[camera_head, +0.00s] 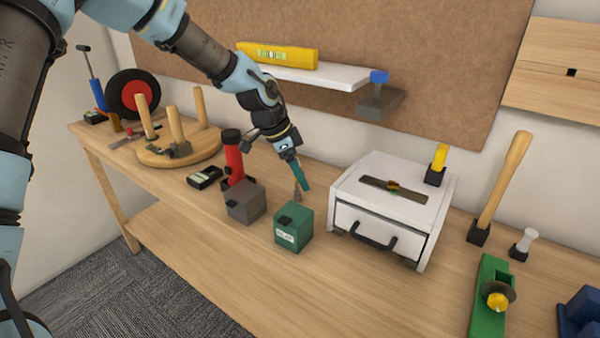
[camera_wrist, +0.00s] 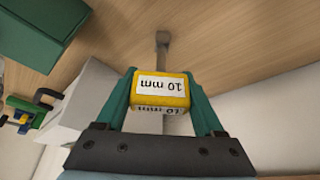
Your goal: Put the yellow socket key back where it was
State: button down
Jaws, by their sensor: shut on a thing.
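The yellow socket key (camera_wrist: 162,90) has a square handle with white "10 mm" labels and a grey metal shaft. In the wrist view my gripper (camera_wrist: 162,95) is shut on its handle, and the shaft points away toward the bench top. In the head view my gripper (camera_head: 302,178) is above the bench, behind the green box and left of the white drawer unit. There the teal finger hides the yellow handle, and only the grey shaft (camera_head: 297,194) shows. I cannot tell whether its tip touches the wood.
A red cylinder (camera_head: 233,155) stands to the left. The white drawer unit (camera_head: 385,212) carries a flat tool and a yellow-handled piece (camera_head: 440,158). A wall shelf (camera_head: 320,75) hangs behind.

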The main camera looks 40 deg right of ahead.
jog(key=shift+f, duration=0.15)
grip_release()
